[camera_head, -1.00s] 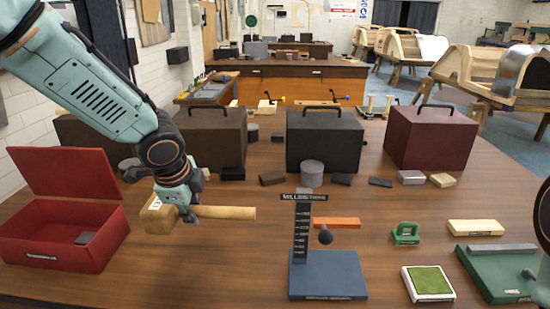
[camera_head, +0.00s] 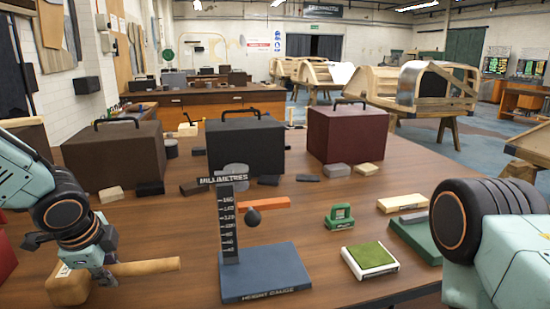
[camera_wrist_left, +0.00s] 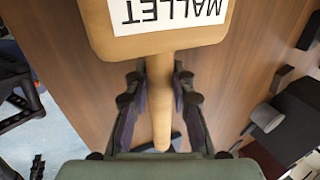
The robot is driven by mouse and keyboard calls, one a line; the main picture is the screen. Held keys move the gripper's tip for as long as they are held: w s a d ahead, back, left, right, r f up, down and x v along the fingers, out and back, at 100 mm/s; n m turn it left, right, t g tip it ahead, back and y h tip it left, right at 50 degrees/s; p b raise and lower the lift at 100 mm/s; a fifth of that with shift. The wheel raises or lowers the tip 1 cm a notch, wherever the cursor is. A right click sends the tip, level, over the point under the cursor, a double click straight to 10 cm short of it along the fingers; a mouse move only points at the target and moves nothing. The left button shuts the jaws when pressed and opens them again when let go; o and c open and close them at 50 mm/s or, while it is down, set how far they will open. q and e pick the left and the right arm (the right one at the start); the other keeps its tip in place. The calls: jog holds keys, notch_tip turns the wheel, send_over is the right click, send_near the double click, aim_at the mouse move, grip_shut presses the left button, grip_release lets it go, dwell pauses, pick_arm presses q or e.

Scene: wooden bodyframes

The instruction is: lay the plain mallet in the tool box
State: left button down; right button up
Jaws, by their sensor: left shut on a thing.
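The mallet has a wooden head (camera_head: 68,287) and a pale wooden handle (camera_head: 148,266) pointing right in the head view. My left gripper (camera_head: 100,272) is shut on the handle close to the head. In the left wrist view the fingers (camera_wrist_left: 158,90) lie on both sides of the handle, and the head (camera_wrist_left: 150,45) bears a white label reading MALLET, upside down. Only a sliver of a red box (camera_head: 5,258), the tool box, shows at the left edge of the head view; its inside is cut off. My right arm is at the right, its gripper out of frame.
A height gauge (camera_head: 262,272) stands right of the mallet. Brown (camera_head: 112,155), black (camera_head: 245,146) and maroon (camera_head: 347,135) cases stand behind, with small blocks before them. A green stamp-like item (camera_head: 340,217) and green pad (camera_head: 370,259) lie to the right.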

aim_at(108, 268)
pick_arm(q)
jog(key=shift+r+p, duration=3)
jog(key=shift+r, duration=0.15)
jog(key=shift+f, duration=0.15)
notch_tip(108, 268, down, 5)
jog(key=b, duration=0.5)
jog(key=shift+w+f+b, duration=0.1)
jog(key=shift+f+b, duration=0.35)
jog(key=shift+b, duration=0.1)
jog(key=shift+r, duration=0.15)
jog(key=shift+s, duration=0.2)
